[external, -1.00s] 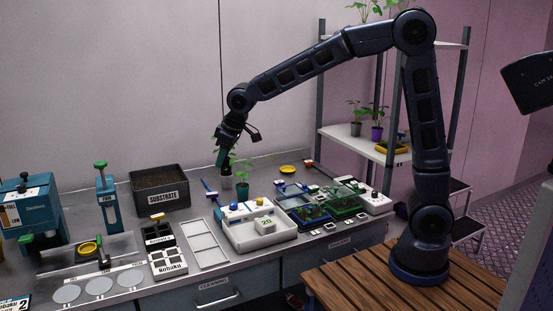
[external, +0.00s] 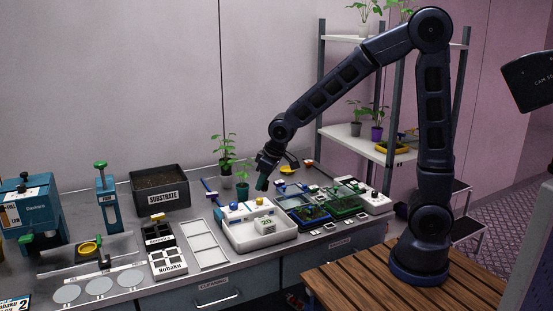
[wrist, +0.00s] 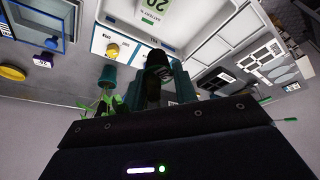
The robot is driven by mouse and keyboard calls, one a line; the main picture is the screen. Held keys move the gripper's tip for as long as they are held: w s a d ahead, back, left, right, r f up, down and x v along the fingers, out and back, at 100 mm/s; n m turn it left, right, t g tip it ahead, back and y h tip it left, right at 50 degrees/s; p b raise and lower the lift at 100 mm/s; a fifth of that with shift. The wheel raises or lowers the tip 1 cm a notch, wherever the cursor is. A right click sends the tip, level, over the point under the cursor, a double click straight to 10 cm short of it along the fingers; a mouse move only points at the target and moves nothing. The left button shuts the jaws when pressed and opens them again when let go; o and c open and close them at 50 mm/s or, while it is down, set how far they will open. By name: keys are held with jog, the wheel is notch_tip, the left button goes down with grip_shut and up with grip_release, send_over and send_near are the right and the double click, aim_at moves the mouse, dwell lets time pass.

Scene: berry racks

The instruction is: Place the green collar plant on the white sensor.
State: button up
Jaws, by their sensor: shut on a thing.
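My gripper (external: 263,182) points down above the bench's back edge area, right of a leafy plant in a teal pot (external: 242,189). In the wrist view its teal fingers (wrist: 158,82) are shut on a small dark object (wrist: 157,60), which I cannot identify. The teal pot also shows in the wrist view (wrist: 107,75), apart from the fingers. A green collar is not clear on either plant. A white tray unit (external: 265,243) with a "20" block stands in front; I cannot tell whether it is the sensor.
Blue- and green-rimmed trays (external: 345,208) and a white box (external: 376,202) stand to the right. The substrate bin (external: 160,194), white frame (external: 204,244) and black-and-white blocks stand left. A yellow dish (external: 289,169) is behind the gripper. The shelf rack (external: 322,100) rises at the right.

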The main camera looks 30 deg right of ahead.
notch_tip(320, 180, down, 12)
jog(key=shift+r, duration=0.15)
dwell(0.4)
jog(key=o, duration=0.9)
jog(key=shift+o, duration=0.2)
jog(key=v, duration=1.2)
jog(key=shift+r, duration=0.1)
